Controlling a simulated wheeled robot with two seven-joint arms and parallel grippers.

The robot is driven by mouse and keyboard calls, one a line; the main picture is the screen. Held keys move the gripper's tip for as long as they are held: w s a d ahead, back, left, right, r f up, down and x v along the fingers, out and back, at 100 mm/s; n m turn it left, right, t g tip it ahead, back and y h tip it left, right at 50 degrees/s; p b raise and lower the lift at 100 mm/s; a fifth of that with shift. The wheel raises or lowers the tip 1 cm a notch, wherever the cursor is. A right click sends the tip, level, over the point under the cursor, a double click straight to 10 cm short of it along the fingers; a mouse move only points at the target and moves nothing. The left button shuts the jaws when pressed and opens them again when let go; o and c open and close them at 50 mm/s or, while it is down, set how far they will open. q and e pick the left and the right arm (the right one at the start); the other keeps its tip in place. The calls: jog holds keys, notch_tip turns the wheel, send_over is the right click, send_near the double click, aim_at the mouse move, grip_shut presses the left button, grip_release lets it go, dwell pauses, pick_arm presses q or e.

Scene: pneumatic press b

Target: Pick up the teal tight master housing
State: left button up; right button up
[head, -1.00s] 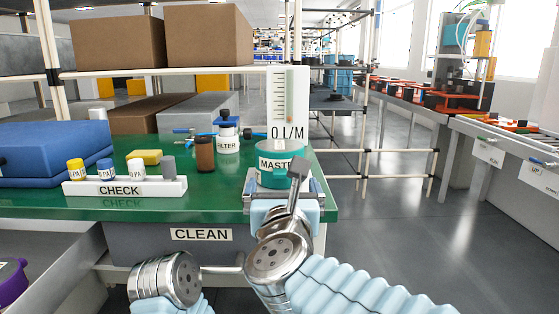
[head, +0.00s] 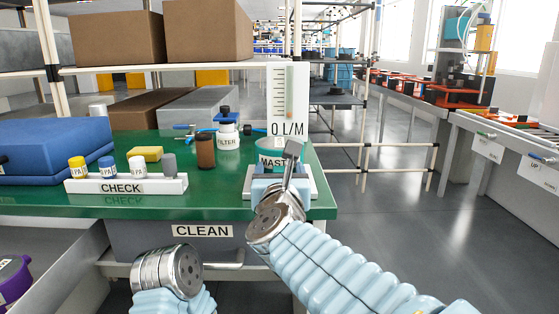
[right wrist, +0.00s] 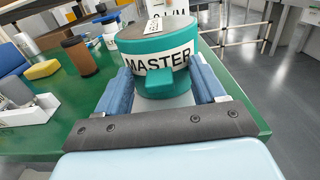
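The teal master housing (head: 264,148) is a squat round body with a white MASTER label. It stands upright at the right front of the green bench, partly hidden behind my right arm in the head view. In the right wrist view the housing (right wrist: 148,46) is straight ahead, with a teal block on its front. My right gripper (head: 283,178) is at the housing. Its two blue fingers (right wrist: 160,78) are apart, one on each side of the housing's lower part; I cannot tell whether they touch it. My left wrist shows at the bottom, but its fingers do not.
A flow gauge (head: 289,98) marked 0 L/M stands at the housing. A filter bottle (head: 228,134), a brown bottle (head: 206,151) and a white CHECK rack (head: 125,187) with small bottles are to the left. A blue case (head: 60,152) lies farther left. The aisle right of the bench is open.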

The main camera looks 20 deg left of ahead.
grip_shut()
jog(key=shift+r, duration=0.1)
dwell(0.3)
